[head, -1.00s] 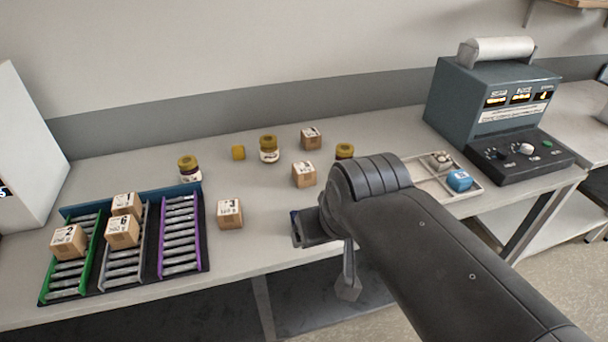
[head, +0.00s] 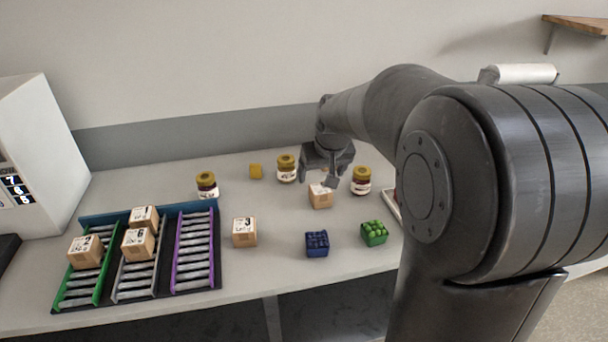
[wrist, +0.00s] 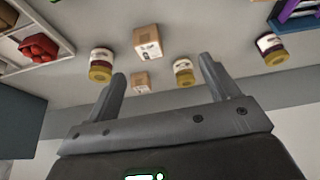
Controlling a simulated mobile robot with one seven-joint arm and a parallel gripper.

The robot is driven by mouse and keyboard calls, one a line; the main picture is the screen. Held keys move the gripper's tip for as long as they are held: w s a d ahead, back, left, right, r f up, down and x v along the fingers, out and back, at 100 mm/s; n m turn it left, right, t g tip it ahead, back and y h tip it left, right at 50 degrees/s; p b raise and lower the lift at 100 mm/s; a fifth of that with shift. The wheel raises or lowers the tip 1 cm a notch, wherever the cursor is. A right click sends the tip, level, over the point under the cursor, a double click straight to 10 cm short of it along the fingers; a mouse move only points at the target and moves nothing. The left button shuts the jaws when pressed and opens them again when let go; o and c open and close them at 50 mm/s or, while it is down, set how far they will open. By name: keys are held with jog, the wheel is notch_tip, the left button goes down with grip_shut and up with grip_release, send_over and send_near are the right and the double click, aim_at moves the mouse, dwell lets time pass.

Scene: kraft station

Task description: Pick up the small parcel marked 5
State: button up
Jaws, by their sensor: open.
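My gripper (head: 323,178) is open and empty above the back of the table, near two small cardboard parcels. The front parcel (head: 320,197) shows just below the fingers in the head view. In the wrist view, which looks upside down, the front parcel (wrist: 147,42) and a smaller-looking back parcel (wrist: 141,82) lie beyond the gap between the open fingers (wrist: 163,70). In the head view my gripper mostly or wholly hides the back one. Their numbers are too small to read. Another parcel (head: 244,232), seemingly marked 3, stands right of the rack.
Jars (head: 286,168) (head: 361,181) stand on both sides of the parcels. A yellow block (head: 256,171), a blue crate (head: 317,243) and a green crate (head: 374,233) stand on the table. A roller rack (head: 196,279) at left bears several parcels. A white tray (wrist: 50,20) lies beside.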

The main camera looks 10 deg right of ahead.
send_near(321, 188)
jog(key=shift+w+a+f, duration=0.15)
jog(key=shift+w+f, duration=0.45)
jog(key=shift+w, duration=0.15)
jog(key=x, duration=0.5)
jog(key=shift+s+f, duration=0.1)
jog(key=shift+s+x, duration=0.2)
jog(key=shift+x, duration=1.15)
jog(key=shift+s+x, duration=0.2)
jog(key=shift+x, duration=1.15)
jog(key=shift+f, duration=0.1)
jog(key=shift+c, duration=0.2)
jog(key=c, duration=1)
